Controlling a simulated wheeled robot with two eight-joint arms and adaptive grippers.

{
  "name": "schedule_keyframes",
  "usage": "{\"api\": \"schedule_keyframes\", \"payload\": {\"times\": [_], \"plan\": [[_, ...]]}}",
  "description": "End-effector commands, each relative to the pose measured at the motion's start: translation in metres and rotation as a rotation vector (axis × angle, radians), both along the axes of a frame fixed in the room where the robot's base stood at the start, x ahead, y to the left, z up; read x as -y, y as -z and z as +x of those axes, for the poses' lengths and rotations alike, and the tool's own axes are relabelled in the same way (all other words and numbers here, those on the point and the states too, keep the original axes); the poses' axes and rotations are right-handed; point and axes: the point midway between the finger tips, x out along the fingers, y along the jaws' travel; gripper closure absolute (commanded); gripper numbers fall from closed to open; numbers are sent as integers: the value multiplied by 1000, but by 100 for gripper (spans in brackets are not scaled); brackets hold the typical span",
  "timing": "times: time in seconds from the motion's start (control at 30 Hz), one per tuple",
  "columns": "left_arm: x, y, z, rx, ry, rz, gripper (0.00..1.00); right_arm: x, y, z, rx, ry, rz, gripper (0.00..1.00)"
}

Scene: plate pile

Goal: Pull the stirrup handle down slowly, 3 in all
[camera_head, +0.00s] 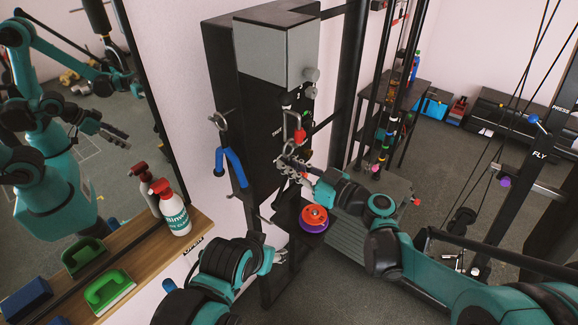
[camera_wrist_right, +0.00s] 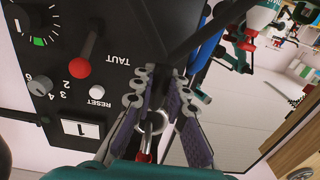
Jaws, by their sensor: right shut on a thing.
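My right gripper (camera_head: 290,164) is in front of the black machine's face in the head view. In the right wrist view its fingers (camera_wrist_right: 158,85) are closed around a slim metal piece with a ring (camera_wrist_right: 156,122) and a red part (camera_wrist_right: 146,157). This looks like the stirrup handle, but the fingers hide most of it. A counter (camera_wrist_right: 80,128) on the machine's panel reads 1. My left arm comes in low in the head view; its gripper (camera_head: 281,256) is small beside the machine's base, and its jaws are unclear.
The panel has a red knob (camera_wrist_right: 81,66), a white reset button (camera_wrist_right: 97,103) and a dial (camera_wrist_right: 26,24). A blue handle (camera_head: 231,163) hangs on the machine's left side. Red and purple discs (camera_head: 314,219) sit below my right gripper. A shelf with a spray bottle (camera_head: 171,208) stands left.

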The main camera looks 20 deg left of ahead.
Motion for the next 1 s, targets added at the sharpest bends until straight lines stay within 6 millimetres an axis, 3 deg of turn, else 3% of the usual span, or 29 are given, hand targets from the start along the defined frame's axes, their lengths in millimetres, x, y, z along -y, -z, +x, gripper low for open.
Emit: {"api": "schedule_keyframes", "payload": {"times": [0.57, 1.0], "plan": [[0, -12, 0, 0, 0, 0, 50, 0, -15, -1, 1, -1, -3, 100], [0, -8, 0, 0, 0, 0, 50, 0, -11, -1, 1, -1, -3, 100]]}}
